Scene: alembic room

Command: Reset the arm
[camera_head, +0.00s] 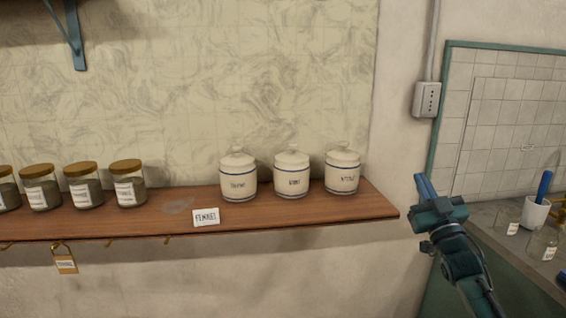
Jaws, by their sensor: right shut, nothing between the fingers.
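My right gripper (425,187) is at the right of the head view, on a dark blue-teal arm that comes up from the bottom right. Its fingers point up and are shut with nothing between them. It is off the right end of the wooden shelf (300,214), apart from the jars on it. My left gripper does not show.
Three white lidded jars (292,178) stand at the shelf's right part. Several glass jars with wooden lids (128,188) stand at the left. A white card (206,217) reads "FENNEL". A tag (66,264) hangs below. A counter with a white cup (535,213) is at right.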

